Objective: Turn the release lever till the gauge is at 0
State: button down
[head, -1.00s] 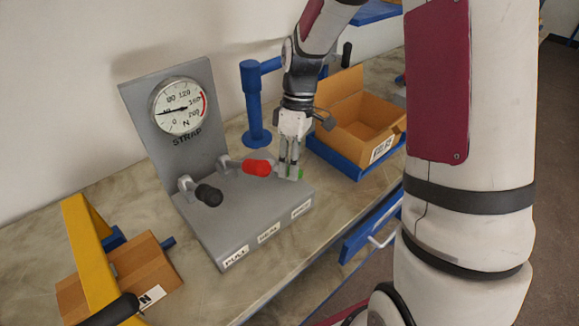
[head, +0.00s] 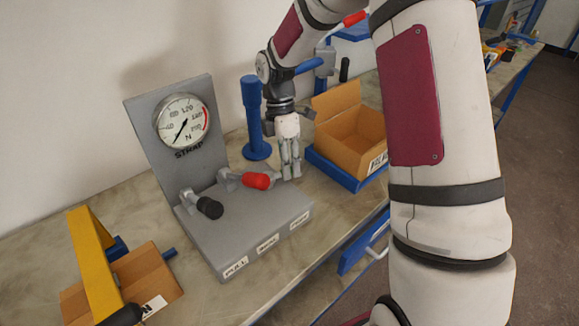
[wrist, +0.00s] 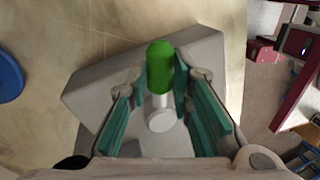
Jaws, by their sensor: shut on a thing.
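The strap gauge (head: 183,121) stands on the grey upright panel. Its needle points down and left, close to the 0 end of the scale. The green-handled lever (wrist: 160,66) lies between my fingers in the wrist view, with a pale stem and round pivot below it. My gripper (head: 290,172) is shut on this green handle at the right end of the grey base (head: 243,222). In the head view the fingers hide the green handle. A red-handled lever (head: 256,181) sits just left of my gripper, and a black-handled lever (head: 209,207) is further left.
A blue post (head: 252,115) stands behind the base. An open cardboard box (head: 350,138) sits on a blue tray to the right. A yellow frame (head: 93,260) and a flat cardboard piece (head: 150,277) are at the lower left. Bare worktop lies around the base.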

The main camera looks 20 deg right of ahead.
jog(key=shift+w+r+n, duration=0.1)
jog(key=shift+w+n, duration=0.15)
jog(key=shift+n, duration=0.05)
jog(key=c, duration=1.4)
grip_release()
jog(key=v, duration=1.2)
jog(key=shift+a, duration=0.15)
jog(key=shift+s, duration=0.1)
